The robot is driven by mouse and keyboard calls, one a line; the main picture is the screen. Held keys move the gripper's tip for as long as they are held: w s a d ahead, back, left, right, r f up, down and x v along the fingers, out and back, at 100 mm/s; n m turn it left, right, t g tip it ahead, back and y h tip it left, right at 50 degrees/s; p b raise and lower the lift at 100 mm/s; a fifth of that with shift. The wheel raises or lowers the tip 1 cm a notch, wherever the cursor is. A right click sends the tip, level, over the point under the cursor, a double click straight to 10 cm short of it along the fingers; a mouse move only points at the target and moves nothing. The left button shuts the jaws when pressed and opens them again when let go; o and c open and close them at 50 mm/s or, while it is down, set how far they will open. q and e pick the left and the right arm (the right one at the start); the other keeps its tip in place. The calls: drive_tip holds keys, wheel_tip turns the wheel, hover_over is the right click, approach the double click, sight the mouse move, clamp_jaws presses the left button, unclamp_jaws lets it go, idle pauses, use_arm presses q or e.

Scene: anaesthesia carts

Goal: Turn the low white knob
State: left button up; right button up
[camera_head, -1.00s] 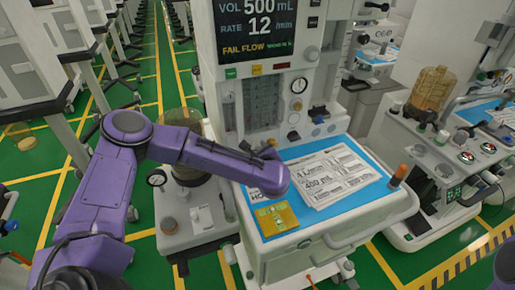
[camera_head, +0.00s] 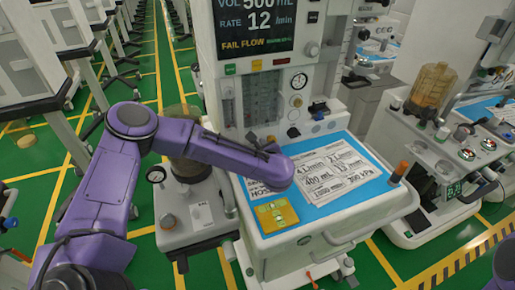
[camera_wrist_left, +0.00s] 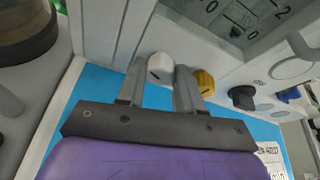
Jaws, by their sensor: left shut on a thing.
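The low white knob (camera_wrist_left: 160,67) is on the front panel of the anaesthesia machine, beneath its flow tubes. In the left wrist view it sits between the two grey fingers of my left gripper (camera_wrist_left: 159,72), which are shut on it. In the head view my left gripper (camera_head: 268,149) is at the panel just above the blue worktop, and the white knob cannot be made out behind my arm. My right gripper is not in view.
A yellow knob (camera_wrist_left: 204,83) is close beside the right finger, with a black knob (camera_wrist_left: 242,97) and a blue one (camera_wrist_left: 289,95) farther right. The blue worktop (camera_head: 368,195) with printed sheets lies below. A glass canister (camera_head: 187,160) stands left of the panel.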

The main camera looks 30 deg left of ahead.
use_arm(q)
drive_tip(key=m+g+y, duration=0.1)
drive_tip(key=m, duration=0.1)
drive_tip(key=m+g+y+b, duration=0.1)
drive_tip(key=m, duration=0.1)
drive_tip(key=shift+w+d, duration=0.15)
drive_tip(key=shift+d, duration=0.05)
drive_tip(key=m+y, duration=0.1)
drive_tip(key=m, duration=0.1)
drive_tip(key=m+g+y+b, duration=0.1)
drive_tip(key=m, duration=0.1)
drive_tip(key=shift+w+d+f+g, duration=0.1)
drive_tip(key=shift+f+g, duration=0.05)
drive_tip(key=shift+g, duration=0.15)
drive_tip(key=shift+m, duration=0.3)
idle(0.3)
drive_tip(key=o, duration=0.8)
drive_tip(key=shift+c, duration=0.2)
drive_tip(key=b+v, duration=0.3)
drive_tip(key=v, duration=0.6)
drive_tip(key=shift+d+f, duration=0.1)
drive_tip(key=shift+d, duration=0.2)
drive_tip(key=shift+s+d, duration=0.3)
drive_tip(key=shift+d, duration=0.1)
